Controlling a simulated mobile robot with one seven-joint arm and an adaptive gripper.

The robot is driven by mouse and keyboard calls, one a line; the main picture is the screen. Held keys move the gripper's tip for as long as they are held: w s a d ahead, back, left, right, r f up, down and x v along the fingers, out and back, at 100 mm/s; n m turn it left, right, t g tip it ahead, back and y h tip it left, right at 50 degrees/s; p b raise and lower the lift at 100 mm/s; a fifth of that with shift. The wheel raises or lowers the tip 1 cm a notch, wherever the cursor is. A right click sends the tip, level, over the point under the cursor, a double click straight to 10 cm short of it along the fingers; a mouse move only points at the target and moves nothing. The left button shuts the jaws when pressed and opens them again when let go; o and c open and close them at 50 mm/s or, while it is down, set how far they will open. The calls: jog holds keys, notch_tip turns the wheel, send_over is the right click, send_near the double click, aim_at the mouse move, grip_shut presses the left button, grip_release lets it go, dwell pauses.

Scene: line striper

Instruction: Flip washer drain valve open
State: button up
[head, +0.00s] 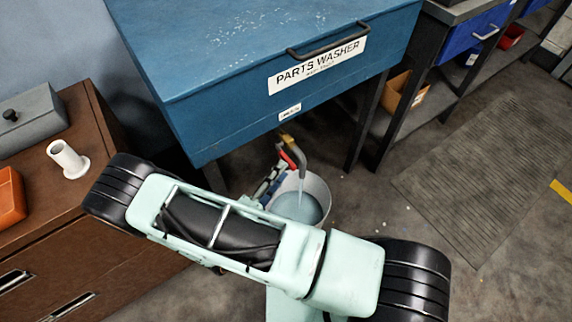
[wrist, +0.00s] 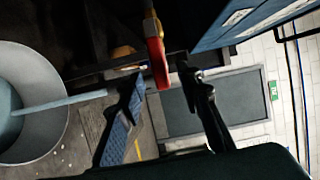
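The blue parts washer (head: 270,85) stands at the back, with a brass drain valve (head: 287,138) under its front edge. The valve's red handle (head: 287,158) hangs below the brass part. The handle also shows in the wrist view (wrist: 158,62). A pale stream (head: 300,188) runs from the grey spout (head: 299,155) into a bucket (head: 318,190) that holds bluish liquid. My gripper (wrist: 164,76) is open, its blue-padded finger left of the handle's end and its dark finger right of it. I cannot tell whether either finger touches the handle. My arm hides part of the bucket.
A brown cabinet (head: 95,150) at left carries a white flanged part (head: 68,158), an orange bin (head: 10,197) and a grey box (head: 30,120). A dark bench with a blue drawer (head: 475,32) stands at right.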

jog(key=v, duration=0.7)
jog(key=shift+s+a, duration=0.25)
